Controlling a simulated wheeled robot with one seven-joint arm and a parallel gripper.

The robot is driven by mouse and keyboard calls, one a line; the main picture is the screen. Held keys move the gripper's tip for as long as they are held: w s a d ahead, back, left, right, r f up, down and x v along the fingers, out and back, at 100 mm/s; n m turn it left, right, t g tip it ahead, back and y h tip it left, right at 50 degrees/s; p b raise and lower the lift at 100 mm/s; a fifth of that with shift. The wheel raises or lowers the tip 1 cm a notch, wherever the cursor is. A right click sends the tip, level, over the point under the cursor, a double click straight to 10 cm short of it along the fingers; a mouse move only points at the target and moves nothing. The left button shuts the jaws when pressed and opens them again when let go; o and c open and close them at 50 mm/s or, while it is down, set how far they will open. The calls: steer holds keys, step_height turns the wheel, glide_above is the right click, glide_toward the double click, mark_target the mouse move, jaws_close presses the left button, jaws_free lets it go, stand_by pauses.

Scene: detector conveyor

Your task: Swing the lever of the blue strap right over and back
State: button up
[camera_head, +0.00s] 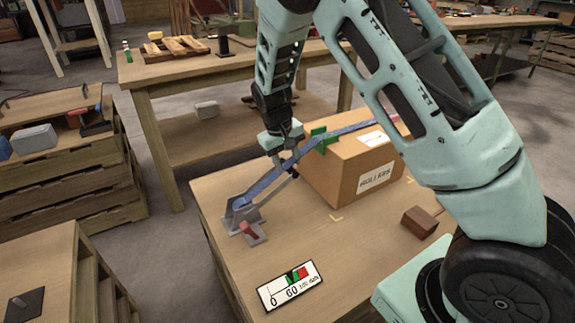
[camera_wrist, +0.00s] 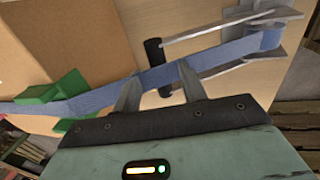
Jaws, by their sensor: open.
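The blue strap (camera_head: 340,131) runs over the cardboard box (camera_head: 376,179) through a green corner piece (camera_head: 323,139) and slopes down left to a grey ratchet (camera_head: 240,213) on the table. The lever (camera_head: 270,193) reaches from the ratchet up and right, along the strap. In the wrist view its grey side arms (camera_wrist: 215,30) end in a black crossbar (camera_wrist: 152,51), partly covered by the strap. My gripper (camera_head: 288,154) is over the sloping strap. In the wrist view its open fingers (camera_wrist: 160,92) flank the crossbar's near end; contact cannot be told.
A red-topped grey fitting (camera_head: 250,231) stands beside the ratchet. The box stands close to my gripper's right.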

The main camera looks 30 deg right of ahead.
steer(key=shift+d+f, duration=0.15)
steer(key=shift+f, duration=0.35)
jaws_close()
steer(key=shift+r, duration=0.15)
